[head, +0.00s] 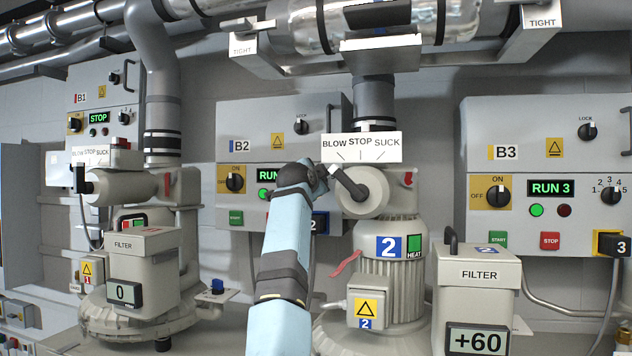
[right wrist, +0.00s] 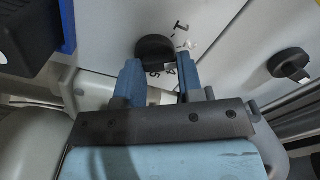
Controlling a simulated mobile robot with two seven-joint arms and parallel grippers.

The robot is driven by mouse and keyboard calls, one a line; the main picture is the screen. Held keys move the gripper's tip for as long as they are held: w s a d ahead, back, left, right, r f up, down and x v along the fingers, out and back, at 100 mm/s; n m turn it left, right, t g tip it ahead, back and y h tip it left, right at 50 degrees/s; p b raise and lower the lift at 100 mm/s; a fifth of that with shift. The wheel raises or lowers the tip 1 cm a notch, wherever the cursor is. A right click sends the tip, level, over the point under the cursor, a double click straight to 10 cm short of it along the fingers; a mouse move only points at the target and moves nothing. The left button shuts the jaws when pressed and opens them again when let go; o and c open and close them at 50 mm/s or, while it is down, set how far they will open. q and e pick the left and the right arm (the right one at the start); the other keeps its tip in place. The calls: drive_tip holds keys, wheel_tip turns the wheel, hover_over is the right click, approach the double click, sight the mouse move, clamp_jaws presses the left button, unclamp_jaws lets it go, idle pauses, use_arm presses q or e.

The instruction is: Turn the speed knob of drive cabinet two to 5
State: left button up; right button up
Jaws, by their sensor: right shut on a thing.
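Drive cabinet two, marked B2 (head: 228,125), is the grey box left of centre in the head view. Its green display (head: 267,175) reads RUN, with the rest hidden behind my arm. My right gripper (head: 312,177) reaches up to the cabinet's right part and hides the speed knob there. In the right wrist view a black knob (right wrist: 154,47) with a number scale around it is at the fingertips, and my right gripper (right wrist: 160,72) is shut on it. The scale is partly covered, so I cannot tell the setting. My left gripper is not in view.
A BLOW STOP SUCK lever (head: 348,186) stands close to the right of my gripper, in front of the blower (head: 395,255). A lock knob (head: 300,127) is above. Cabinet B3 (head: 480,130) is at right, B1 (head: 125,90) at left.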

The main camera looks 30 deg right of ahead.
drive_tip(key=m+b, duration=0.2)
drive_tip(key=m, duration=0.3)
drive_tip(key=shift+s, duration=0.1)
drive_tip(key=m+b, duration=0.2)
drive_tip(key=m, duration=0.3)
drive_tip(key=shift+s+d+f, duration=0.1)
drive_tip(key=shift+d, duration=0.05)
drive_tip(key=m+b, duration=0.2)
drive_tip(key=m, duration=0.3)
drive_tip(key=shift+f+m, duration=0.1)
drive_tip(key=shift+m, duration=0.3)
drive_tip(key=m, duration=0.4)
drive_tip(key=shift+m+b, duration=0.4)
drive_tip(key=o, duration=0.9)
drive_tip(key=shift+s+f, duration=0.1)
